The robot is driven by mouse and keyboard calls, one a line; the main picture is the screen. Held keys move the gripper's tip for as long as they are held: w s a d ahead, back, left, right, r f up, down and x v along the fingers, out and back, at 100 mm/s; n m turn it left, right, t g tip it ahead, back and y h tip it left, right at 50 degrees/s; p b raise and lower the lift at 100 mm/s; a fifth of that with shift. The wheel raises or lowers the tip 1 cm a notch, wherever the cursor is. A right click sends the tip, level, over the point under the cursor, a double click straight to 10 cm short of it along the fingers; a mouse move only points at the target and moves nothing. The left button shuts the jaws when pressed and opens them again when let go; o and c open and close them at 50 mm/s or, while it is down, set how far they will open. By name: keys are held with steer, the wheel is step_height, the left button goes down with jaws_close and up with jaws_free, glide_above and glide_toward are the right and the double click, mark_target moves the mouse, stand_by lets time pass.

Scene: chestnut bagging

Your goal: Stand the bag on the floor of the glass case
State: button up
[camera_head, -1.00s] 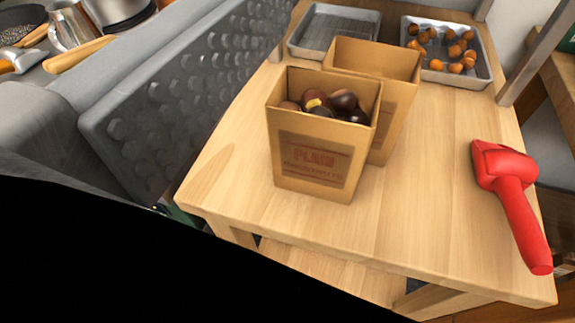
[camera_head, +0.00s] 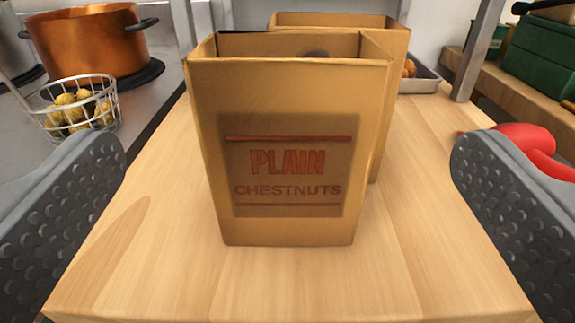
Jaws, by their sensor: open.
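The bag (camera_head: 285,90) is a tan paper bag labelled PLAIN CHESTNUTS. It stands upright on the wooden table, close in front of my gripper (camera_head: 287,190). A little of a dark chestnut (camera_head: 316,54) shows inside its open top. My gripper is open, with one dimpled grey jaw at the left edge and one at the right edge. The bag is between the jaws in the picture, with a gap on each side and no contact. The glass case is not seen.
A second tan bag (camera_head: 392,46) stands close behind the first. A metal tray (camera_head: 425,82) with orange pieces is behind, and a red scoop (camera_head: 530,142) lies at right behind the jaw. A wire basket (camera_head: 50,122) and copper pot (camera_head: 85,45) stand at left. Bare table (camera_head: 290,285) lies in front.

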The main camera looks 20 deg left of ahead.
mark_target(288, 33)
steer(key=shift+p+x, duration=1.25)
steer(key=shift+p, duration=0.25)
steer(key=shift+x, duration=0.95)
steer(key=shift+w+a+b, duration=0.2)
steer(key=shift+w+b, duration=0.15)
steer(key=shift+w, duration=0.25)
steer(key=shift+w+a+r+b, duration=0.2)
steer(key=shift+w, duration=0.45)
steer(key=shift+w+a+r+b, duration=0.15)
steer(key=shift+w+b, duration=0.1)
steer(key=shift+w, duration=0.35)
steer(key=shift+w+a+r+b, duration=0.2)
steer(key=shift+w, duration=0.45)
steer(key=shift+w+a+f, duration=0.1)
steer(key=shift+w+a, duration=0.05)
steer(key=shift+w, duration=0.45)
steer(key=shift+c, duration=0.3)
steer(key=c, duration=1.5)
